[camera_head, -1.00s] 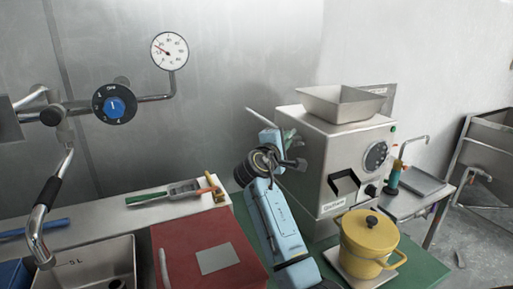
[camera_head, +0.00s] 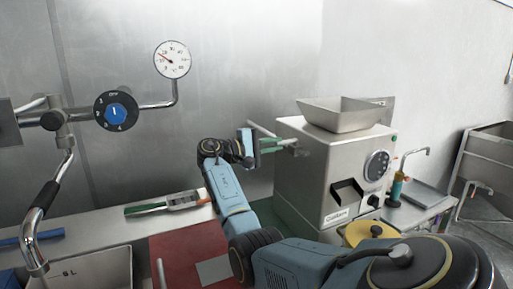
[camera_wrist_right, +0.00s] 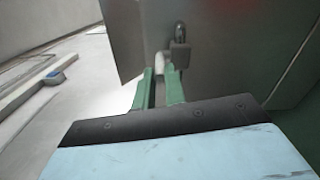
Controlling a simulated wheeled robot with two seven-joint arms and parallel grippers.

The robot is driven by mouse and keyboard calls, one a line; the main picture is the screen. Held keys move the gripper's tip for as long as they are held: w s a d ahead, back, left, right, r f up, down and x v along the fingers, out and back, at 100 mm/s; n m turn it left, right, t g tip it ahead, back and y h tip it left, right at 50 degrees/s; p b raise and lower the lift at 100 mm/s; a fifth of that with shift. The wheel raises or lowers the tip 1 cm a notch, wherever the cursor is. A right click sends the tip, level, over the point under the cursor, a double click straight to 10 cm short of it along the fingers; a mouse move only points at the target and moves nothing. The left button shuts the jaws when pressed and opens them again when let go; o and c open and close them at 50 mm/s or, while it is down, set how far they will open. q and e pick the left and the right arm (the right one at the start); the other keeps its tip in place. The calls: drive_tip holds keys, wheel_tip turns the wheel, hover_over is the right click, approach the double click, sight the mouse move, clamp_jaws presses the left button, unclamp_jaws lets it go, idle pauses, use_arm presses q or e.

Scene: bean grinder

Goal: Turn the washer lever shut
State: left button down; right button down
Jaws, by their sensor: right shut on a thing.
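The steel grinder (camera_head: 310,180) stands on the green base, and a thin metal lever (camera_head: 260,128) sticks out from its left side. I cannot tell for certain whether this is the washer lever. My right gripper (camera_head: 283,144) is at that side, its green fingers pointing right toward the grinder. In the right wrist view the fingers (camera_wrist_right: 160,86) are shut on a small pale part (camera_wrist_right: 168,75), which they mostly hide. A metal padlock-like fitting (camera_wrist_right: 180,47) sits just beyond, on the grinder's side wall. My left gripper is not in view.
A yellow pot (camera_head: 366,232) stands in front of the grinder, partly hidden by my right arm. A red board (camera_head: 180,250) lies on the left. A dial with a blue knob (camera_head: 116,111) and a pressure gauge (camera_head: 172,59) are on the wall pipes.

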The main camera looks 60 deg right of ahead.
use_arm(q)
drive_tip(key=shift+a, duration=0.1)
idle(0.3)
use_arm(e)
drive_tip(key=c, duration=1.5)
unclamp_jaws()
drive_tip(key=shift+d, duration=0.15)
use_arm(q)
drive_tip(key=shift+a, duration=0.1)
use_arm(e)
drive_tip(key=shift+o, duration=0.2)
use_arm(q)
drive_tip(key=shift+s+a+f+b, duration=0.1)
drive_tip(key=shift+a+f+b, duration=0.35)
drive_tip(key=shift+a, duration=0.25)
use_arm(e)
drive_tip(key=v, duration=1.3)
drive_tip(key=shift+w, duration=0.15)
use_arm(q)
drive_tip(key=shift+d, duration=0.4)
use_arm(e)
drive_tip(key=shift+f, duration=0.1)
